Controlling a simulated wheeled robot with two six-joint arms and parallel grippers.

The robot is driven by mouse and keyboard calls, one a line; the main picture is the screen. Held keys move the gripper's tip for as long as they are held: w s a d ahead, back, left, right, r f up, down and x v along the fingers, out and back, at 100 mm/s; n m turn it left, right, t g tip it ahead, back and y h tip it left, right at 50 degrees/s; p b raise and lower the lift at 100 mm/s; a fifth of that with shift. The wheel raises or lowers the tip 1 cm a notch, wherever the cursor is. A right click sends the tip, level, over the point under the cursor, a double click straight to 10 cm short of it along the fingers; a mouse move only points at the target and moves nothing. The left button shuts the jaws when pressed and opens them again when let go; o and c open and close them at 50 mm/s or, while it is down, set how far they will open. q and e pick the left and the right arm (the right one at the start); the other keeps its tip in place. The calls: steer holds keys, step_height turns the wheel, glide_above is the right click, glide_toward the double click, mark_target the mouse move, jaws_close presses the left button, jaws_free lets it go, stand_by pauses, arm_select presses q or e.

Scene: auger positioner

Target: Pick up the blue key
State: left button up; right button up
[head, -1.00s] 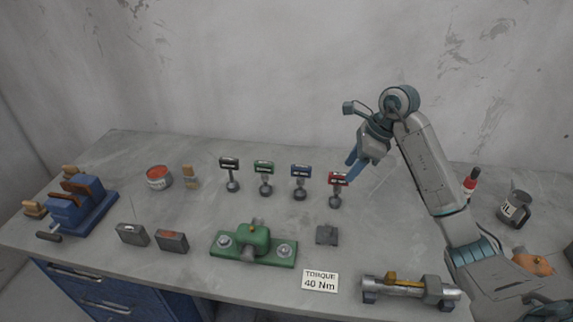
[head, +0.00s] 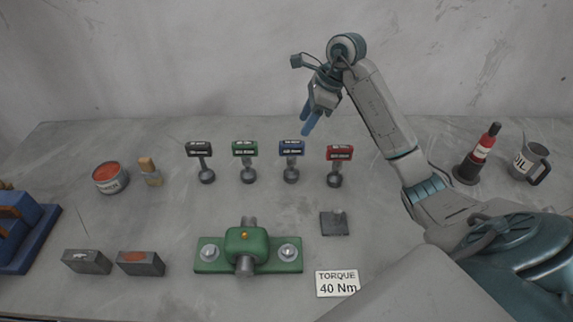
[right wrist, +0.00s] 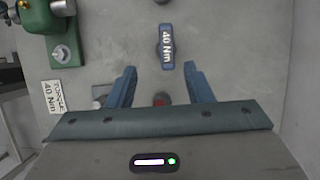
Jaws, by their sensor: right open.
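The blue key (head: 291,160) stands upright on the bench in a row with black, green and red keys. In the right wrist view the blue key (right wrist: 167,47) shows from above with a 40 Nm label, just beyond the fingertips and roughly between their lines. My right gripper (head: 312,122) is open and empty, above and slightly right of the blue key; in the right wrist view its two blue fingers (right wrist: 158,80) stand apart. Part of the red key (right wrist: 162,99) shows between the fingers. My left gripper is not in view.
The green key (head: 244,160) and red key (head: 340,165) flank the blue one closely; the black key (head: 200,160) is further left. A green clamp fixture (head: 210,255), a grey block (head: 335,223) and a torque sign (head: 337,284) lie in front. The wall rises behind.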

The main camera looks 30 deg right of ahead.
mark_target(292, 142)
steer(key=x, duration=0.2)
steer(key=w+p+x, duration=0.1)
steer(key=x, duration=0.2)
steer(key=shift+d+p, duration=0.15)
steer(key=shift+p, duration=0.15)
steer(key=shift+s+a+f, duration=0.15)
steer(key=shift+a+f, duration=0.1)
steer(key=shift+f, duration=0.3)
steer(key=p+x, duration=0.3)
steer(key=x, duration=0.1)
steer(key=shift+w+d+f+p, duration=0.1)
steer(key=shift+w+f+p, duration=0.2)
steer(key=shift+p, duration=0.05)
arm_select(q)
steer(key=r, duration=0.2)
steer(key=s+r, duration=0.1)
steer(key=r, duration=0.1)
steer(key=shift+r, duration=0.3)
arm_select(e)
steer(key=shift+f, duration=0.4)
steer(key=shift+c, duration=0.2)
steer(key=shift+w, duration=0.1)
jaws_close()
